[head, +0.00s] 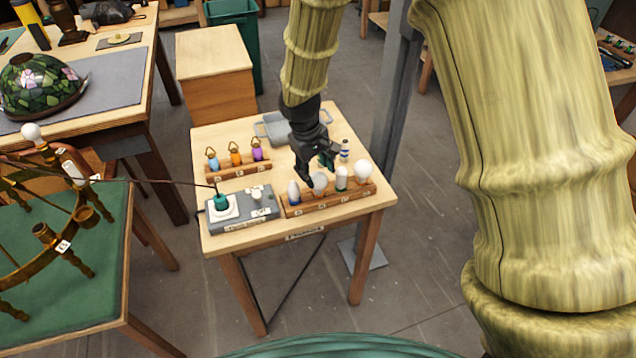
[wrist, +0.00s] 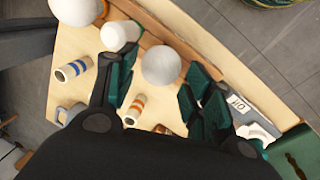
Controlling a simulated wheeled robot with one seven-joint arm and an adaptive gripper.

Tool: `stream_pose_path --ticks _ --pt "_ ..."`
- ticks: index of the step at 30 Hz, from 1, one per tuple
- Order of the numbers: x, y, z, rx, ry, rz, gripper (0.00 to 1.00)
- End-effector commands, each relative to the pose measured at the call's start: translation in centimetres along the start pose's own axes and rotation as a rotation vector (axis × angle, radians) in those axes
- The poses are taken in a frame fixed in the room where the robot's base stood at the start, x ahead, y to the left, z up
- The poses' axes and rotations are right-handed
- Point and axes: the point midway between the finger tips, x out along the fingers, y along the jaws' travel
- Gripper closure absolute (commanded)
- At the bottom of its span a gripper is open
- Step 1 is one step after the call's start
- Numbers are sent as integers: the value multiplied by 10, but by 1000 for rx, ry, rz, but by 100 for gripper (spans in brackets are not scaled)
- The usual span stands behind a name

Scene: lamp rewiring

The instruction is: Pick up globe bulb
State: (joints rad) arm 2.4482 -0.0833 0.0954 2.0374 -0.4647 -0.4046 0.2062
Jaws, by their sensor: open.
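Several bulbs stand in a wooden rack (head: 330,202) on the small table. The largest, a white round globe bulb (head: 363,171), is at the rack's right end; it also shows at the top left of the wrist view (wrist: 77,9). A smaller grey-white round bulb (wrist: 161,66) stands second from the left; the head view shows it partly behind a finger (head: 320,184). My gripper (head: 318,170) is open above the rack. In the wrist view its fingers (wrist: 160,92) are on either side of the grey-white bulb, with no clear contact. A white cylindrical bulb (wrist: 120,34) stands between the two round ones.
A blue-and-white bulb (head: 293,192) is at the rack's left end. A grey tester box (head: 240,209) with a green piece lies left of it. A grey tray (head: 272,128) and small striped cylinders (wrist: 72,70) lie near.

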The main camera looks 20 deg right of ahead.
Motion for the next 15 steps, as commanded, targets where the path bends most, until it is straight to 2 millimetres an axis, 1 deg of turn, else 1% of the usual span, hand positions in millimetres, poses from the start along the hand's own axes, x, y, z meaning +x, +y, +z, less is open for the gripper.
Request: stream_pose_path --ticks 5,15 --pt "7 -1 1 -1 -2 0 49" --pt "39 -2 3 -1 -2 0 49"
